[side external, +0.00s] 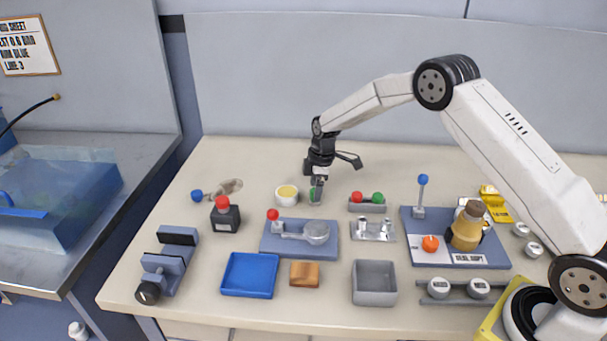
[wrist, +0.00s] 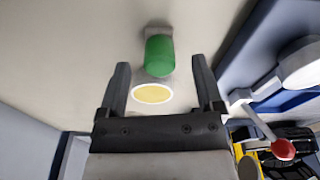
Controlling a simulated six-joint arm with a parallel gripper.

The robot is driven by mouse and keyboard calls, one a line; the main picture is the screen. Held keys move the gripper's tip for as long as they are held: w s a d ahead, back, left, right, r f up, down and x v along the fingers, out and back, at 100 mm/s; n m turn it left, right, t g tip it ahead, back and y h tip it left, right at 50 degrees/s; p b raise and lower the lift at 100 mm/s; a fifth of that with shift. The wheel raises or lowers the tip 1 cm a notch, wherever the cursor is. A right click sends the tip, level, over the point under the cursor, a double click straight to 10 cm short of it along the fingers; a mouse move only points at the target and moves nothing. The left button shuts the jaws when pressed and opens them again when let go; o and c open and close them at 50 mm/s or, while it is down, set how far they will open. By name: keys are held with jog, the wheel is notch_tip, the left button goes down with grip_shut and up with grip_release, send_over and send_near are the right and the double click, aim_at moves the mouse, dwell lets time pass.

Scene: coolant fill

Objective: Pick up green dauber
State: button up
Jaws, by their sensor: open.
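The green dauber (wrist: 159,57) shows in the wrist view as a green cylinder with a grey end, between the fingers of my gripper (wrist: 160,66) in the picture. Bare gaps show on both sides of it. In the side view a small greenish-grey upright piece (side external: 316,191), which looks like the dauber, stands on the table just under my gripper (side external: 330,168). My gripper is open and empty. A white cup with yellow contents (side external: 287,194) stands just left of it; its yellow top also shows in the wrist view (wrist: 153,94).
A grey holder with a red and a green ball (side external: 367,203) lies to the right. In front are a blue board with a metal cup (side external: 299,238), a blue tray (side external: 249,275) and a grey box (side external: 374,283). A black block with a red knob (side external: 226,218) stands left.

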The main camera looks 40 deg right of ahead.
jog(key=shift+w+a+f, duration=0.1)
jog(key=shift+f, duration=0.9)
jog(key=shift+c, duration=0.2)
grip_shut()
jog(key=shift+r, duration=0.2)
